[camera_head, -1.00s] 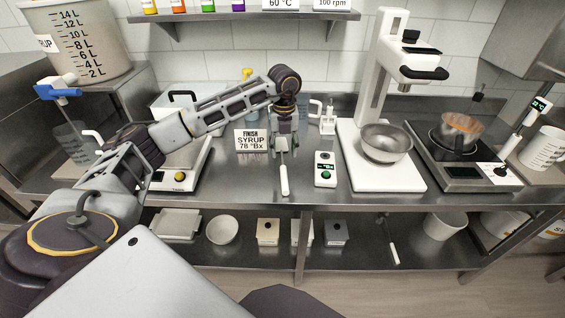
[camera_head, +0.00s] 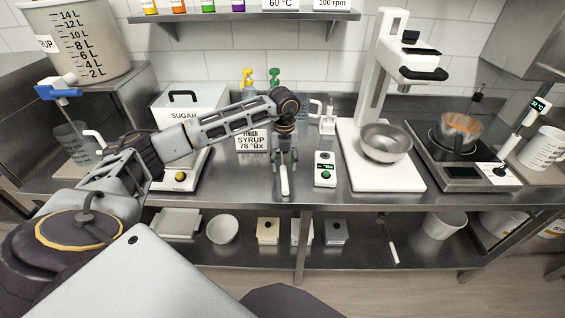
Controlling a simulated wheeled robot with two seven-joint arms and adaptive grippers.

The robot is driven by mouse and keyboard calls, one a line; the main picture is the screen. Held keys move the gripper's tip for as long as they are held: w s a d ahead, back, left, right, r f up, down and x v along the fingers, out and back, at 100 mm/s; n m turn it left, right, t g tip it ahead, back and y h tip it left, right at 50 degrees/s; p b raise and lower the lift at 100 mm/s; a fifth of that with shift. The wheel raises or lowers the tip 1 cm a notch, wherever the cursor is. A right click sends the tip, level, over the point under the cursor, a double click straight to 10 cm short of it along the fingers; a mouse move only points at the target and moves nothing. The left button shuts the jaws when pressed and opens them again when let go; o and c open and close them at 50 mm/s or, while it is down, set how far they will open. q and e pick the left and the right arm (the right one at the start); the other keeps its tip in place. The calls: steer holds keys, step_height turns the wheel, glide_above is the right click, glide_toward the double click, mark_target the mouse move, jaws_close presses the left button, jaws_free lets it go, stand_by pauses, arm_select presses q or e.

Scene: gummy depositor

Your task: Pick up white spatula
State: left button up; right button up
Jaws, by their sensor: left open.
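The white spatula (camera_head: 284,182) lies on the steel counter, its white handle pointing to the counter's front edge. My left gripper (camera_head: 286,163) points down over the spatula. Its fingers are open, one on each side of the spatula near the upper end of the handle. The spatula's far end is hidden behind the gripper. I cannot tell whether the fingers touch it. My right gripper is not in view.
A syrup sign (camera_head: 250,140) stands left of the gripper, with a sugar box (camera_head: 188,104) behind my arm. A small control box (camera_head: 325,170) stands close on the right, beside a white mixer stand (camera_head: 382,182) with a metal bowl (camera_head: 386,142). A lower shelf (camera_head: 370,256) holds small containers.

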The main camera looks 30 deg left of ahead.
mark_target(284, 172)
arm_select(q)
step_height(284, 172, down, 4)
steer(key=shift+s+r+p, duration=0.1)
steer(key=shift+r+p, duration=0.15)
steer(key=shift+p, duration=0.2)
steer(key=shift+f, duration=0.65)
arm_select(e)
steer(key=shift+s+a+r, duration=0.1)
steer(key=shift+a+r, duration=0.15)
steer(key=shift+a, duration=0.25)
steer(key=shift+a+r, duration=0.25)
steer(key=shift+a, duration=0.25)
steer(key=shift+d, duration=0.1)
